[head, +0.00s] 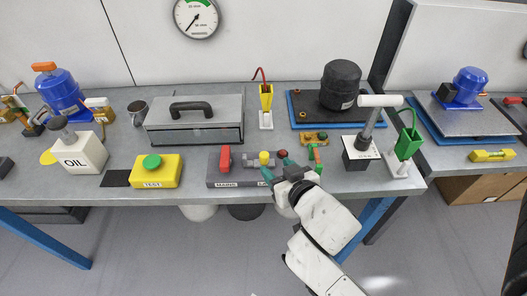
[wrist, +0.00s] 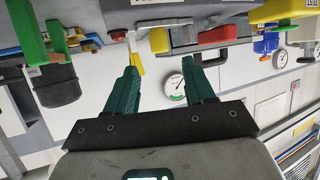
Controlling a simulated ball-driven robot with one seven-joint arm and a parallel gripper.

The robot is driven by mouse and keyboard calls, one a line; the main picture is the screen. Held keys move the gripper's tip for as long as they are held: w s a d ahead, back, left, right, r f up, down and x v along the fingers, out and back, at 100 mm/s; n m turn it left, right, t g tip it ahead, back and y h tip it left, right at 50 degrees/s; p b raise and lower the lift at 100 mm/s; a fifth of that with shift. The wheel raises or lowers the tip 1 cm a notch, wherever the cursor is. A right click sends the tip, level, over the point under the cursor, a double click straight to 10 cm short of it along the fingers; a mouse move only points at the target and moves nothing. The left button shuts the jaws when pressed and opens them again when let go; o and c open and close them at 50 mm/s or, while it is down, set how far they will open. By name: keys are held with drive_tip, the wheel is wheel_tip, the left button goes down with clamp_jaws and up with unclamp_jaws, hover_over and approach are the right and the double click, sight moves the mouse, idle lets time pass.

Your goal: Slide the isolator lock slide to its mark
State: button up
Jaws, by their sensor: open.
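The isolator is a grey block (head: 237,182) labelled MAINS on the bench, with a red lever (head: 225,157) at its left. The lock slide appears to be the small yellow-topped piece (head: 264,157) to the right of the lever. It also shows in the wrist view (wrist: 158,40), just beyond and between my fingertips. My gripper (head: 276,166) is open at the block's right end, its teal fingers apart. In the wrist view my gripper (wrist: 160,63) holds nothing. I cannot tell whether a finger touches the slide. The mark is not discernible, and my gripper covers part of the label.
A yellow TEST box with green button (head: 152,163) stands left. A grey toolbox (head: 194,132) and yellow holder (head: 266,97) stand behind. Bare bench lies between the TEST box and the isolator.

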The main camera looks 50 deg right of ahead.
sight(265, 157)
drive_tip(key=p+x, duration=0.1)
drive_tip(key=x, duration=0.9)
drive_tip(key=shift+w+d, duration=0.2)
drive_tip(key=shift+w, duration=0.15)
drive_tip(key=shift+c, duration=0.2)
clamp_jaws()
